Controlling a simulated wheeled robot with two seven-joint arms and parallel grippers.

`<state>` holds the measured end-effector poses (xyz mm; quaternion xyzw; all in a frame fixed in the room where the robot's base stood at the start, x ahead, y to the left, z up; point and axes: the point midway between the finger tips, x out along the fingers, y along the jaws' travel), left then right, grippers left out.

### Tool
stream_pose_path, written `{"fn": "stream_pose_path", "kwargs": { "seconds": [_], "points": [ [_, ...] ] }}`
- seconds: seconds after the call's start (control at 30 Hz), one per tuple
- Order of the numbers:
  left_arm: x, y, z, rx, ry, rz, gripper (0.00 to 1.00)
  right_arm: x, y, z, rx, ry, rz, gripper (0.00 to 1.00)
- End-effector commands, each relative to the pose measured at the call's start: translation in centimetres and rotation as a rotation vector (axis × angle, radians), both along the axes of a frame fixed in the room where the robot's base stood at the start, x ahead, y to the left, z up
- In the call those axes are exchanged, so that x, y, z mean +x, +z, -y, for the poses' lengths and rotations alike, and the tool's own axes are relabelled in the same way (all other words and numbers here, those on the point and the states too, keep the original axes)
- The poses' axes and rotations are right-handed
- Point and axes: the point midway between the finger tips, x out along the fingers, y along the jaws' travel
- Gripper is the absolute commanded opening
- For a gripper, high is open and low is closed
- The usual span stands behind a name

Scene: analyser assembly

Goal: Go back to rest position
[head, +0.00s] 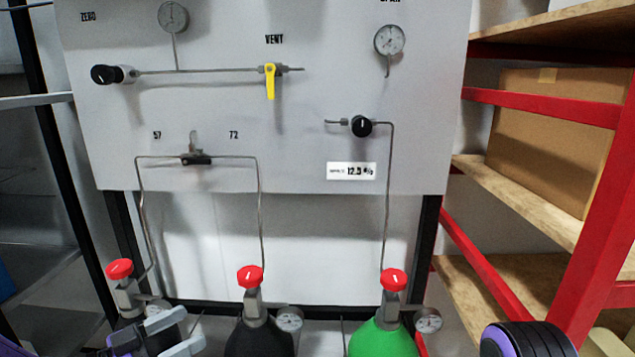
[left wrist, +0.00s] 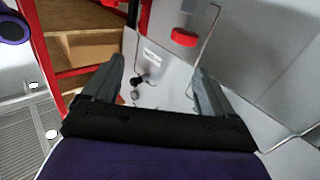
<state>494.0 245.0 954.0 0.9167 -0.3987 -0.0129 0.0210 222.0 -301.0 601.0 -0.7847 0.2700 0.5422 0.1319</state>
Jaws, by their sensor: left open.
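My left gripper (head: 178,334) is low at the left in the head view, in front of the left cylinder (head: 127,300) with its red knob (head: 119,268). Its grey fingers stand apart, and the left wrist view shows nothing between the fingertips (left wrist: 158,72). It hides part of the left cylinder. Part of my right arm (head: 525,340) shows at the bottom right edge; its gripper is not in view.
A grey panel (head: 230,110) with gauges, a yellow vent lever (head: 270,82) and black knobs stands ahead. A black cylinder (head: 258,338) and a green cylinder (head: 382,340) stand below it. Red-framed shelves (head: 545,105) with a cardboard box (head: 548,135) are at the right.

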Motion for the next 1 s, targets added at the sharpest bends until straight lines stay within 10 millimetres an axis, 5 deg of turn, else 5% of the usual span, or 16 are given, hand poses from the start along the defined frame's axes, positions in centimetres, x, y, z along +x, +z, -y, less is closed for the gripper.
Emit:
{"fn": "stream_pose_path", "kwargs": {
  "seconds": [0.27, 0.37, 0.47, 0.57, 0.7, 0.9, 1.0],
  "points": [
    [2.7, -2.4, -2.1, -0.061, 0.286, -0.110, 0.86, 0.0, 0.0, 0.0, 0.001, 0.000, -0.001, 0.43],
    [3.1, -5.4, -3.2, -0.084, 0.435, -0.210, 0.86, 0.0, 0.0, 0.0, 0.001, 0.000, -0.001, 0.43],
    [2.1, -10.7, -4.6, -0.097, 0.630, -0.372, 0.86, 0.0, 0.0, 0.0, 0.001, 0.000, -0.001, 0.43],
    [-1.9, -18.4, -6.1, -0.079, 0.873, -0.605, 0.86, 0.0, 0.0, 0.0, 0.001, 0.000, -0.001, 0.43],
    [-11.0, -27.3, -7.1, 0.013, 1.147, -0.902, 0.86, 0.0, 0.0, 0.0, 0.001, 0.000, -0.001, 0.43],
    [-23.5, -33.7, -6.1, 0.198, 1.284, -1.179, 0.86, 0.0, 0.0, 0.0, 0.001, 0.000, -0.001, 0.43],
    [-26.4, -35.0, -5.6, 0.252, 1.265, -1.240, 0.86, 0.0, 0.0, 0.0, 0.001, 0.000, -0.001, 0.43]
  ]
}}
